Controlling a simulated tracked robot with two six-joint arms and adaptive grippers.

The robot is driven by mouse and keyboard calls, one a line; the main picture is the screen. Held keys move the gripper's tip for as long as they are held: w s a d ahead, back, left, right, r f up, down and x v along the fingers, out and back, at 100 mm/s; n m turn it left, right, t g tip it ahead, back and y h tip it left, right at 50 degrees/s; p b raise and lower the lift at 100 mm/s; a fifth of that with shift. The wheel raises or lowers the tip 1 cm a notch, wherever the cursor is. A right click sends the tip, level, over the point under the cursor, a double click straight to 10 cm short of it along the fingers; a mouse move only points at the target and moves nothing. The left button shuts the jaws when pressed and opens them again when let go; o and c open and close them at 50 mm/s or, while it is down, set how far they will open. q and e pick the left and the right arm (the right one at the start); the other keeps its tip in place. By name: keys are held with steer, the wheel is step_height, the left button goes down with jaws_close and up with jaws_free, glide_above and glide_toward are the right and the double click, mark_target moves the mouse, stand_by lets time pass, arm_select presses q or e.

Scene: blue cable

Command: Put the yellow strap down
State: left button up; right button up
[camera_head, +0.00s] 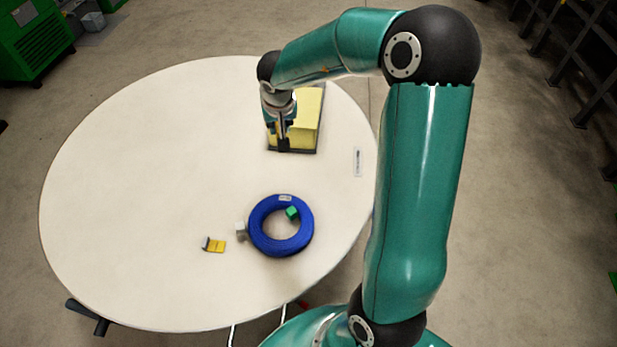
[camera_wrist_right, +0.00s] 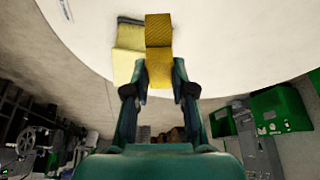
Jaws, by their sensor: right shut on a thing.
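My right gripper (camera_head: 283,142) is at the far side of the round table, over the front left part of a pale yellow block with a dark edge (camera_head: 308,112). In the right wrist view the gripper (camera_wrist_right: 158,80) is shut on the yellow strap (camera_wrist_right: 158,32), a deep yellow, textured piece that sticks out past the fingertips. The pale yellow block (camera_wrist_right: 127,65) shows just left of the strap there. I cannot tell whether the strap touches the block or table. My left gripper is not in view.
A blue cable coil (camera_head: 265,241) lies nearer on the white table (camera_head: 140,190), with a small green cube (camera_head: 292,212) at its inner edge. A whitish cube (camera_head: 241,231) and a small yellow piece (camera_head: 217,246) are left of it. The table's left half is clear.

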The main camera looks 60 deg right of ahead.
steer(key=s+d+f+m+g+b, duration=0.1)
steer(key=s+d+f+m+b, duration=0.25)
steer(key=d, duration=0.55)
steer(key=shift+h, duration=0.3)
steer(key=f+b, duration=0.2)
steer(key=f, duration=0.4)
steer(key=f+b, duration=0.3)
steer(key=f, duration=0.4)
steer(key=f+b, duration=0.2)
steer(key=f, duration=0.4)
steer(key=shift+d+f+b, duration=0.25)
steer(key=shift+f+b, duration=0.05)
steer(key=shift+f, duration=0.1)
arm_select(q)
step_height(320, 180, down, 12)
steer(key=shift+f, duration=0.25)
arm_select(e)
steer(key=o, duration=0.8)
